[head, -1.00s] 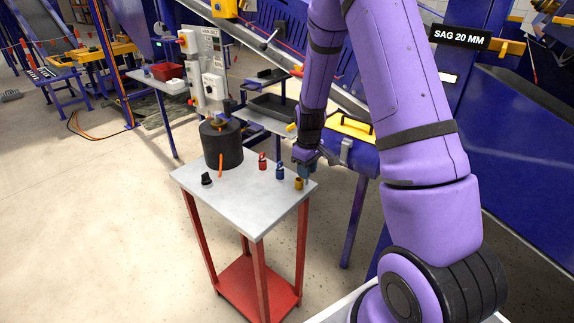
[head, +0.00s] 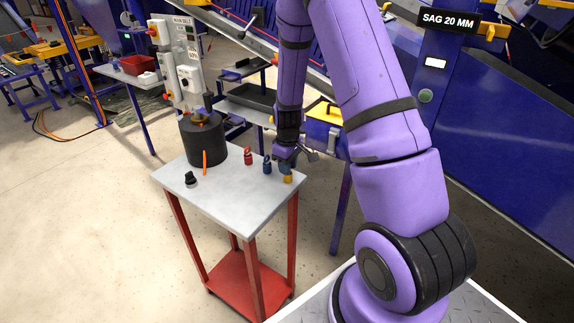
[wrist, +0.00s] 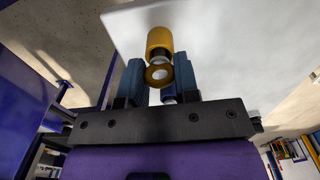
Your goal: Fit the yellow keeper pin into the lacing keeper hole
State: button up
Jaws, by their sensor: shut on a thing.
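The yellow keeper pin (head: 287,178) stands at the right end of the grey table top. My gripper (head: 288,164) is directly over it, with its blue fingers down around its upper part. In the wrist view the yellow pin (wrist: 159,40) lies between the two blue fingers (wrist: 160,78), which are shut on it. Its ring-shaped end faces the camera. The pin appears to be still on the table or very close to it. I cannot make out the lacing keeper hole in either view.
The table (head: 232,205) also holds a blue piece (head: 267,166), close left of my gripper, a red piece (head: 248,156), a black knob-like piece (head: 190,179), an upright orange stick (head: 205,162) and a black drum (head: 206,140). The front of the table top is clear.

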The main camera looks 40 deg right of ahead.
jog(key=shift+f, duration=0.2)
jog(key=o, duration=1)
jog(key=r, duration=1)
jog(key=shift+s+r, duration=0.25)
jog(key=shift+r, duration=0.1)
jog(key=s+a+r+m+t, duration=0.1)
jog(key=s+a+r, duration=0.35)
jog(key=r, duration=0.35)
jog(key=s+a+r+m+t, duration=0.1)
jog(key=s+a+r+t, duration=0.15)
jog(key=s+r, duration=0.45)
jog(key=s+a+r+m, duration=0.1)
jog(key=s+a+r, duration=0.35)
jog(key=r, duration=0.45)
jog(key=s+a+r+m+t, duration=0.1)
jog(key=s+r, duration=0.1)
jog(key=s, duration=0.8)
jog(key=shift+a+r+t, duration=0.25)
jog(key=shift+r+t, duration=0.1)
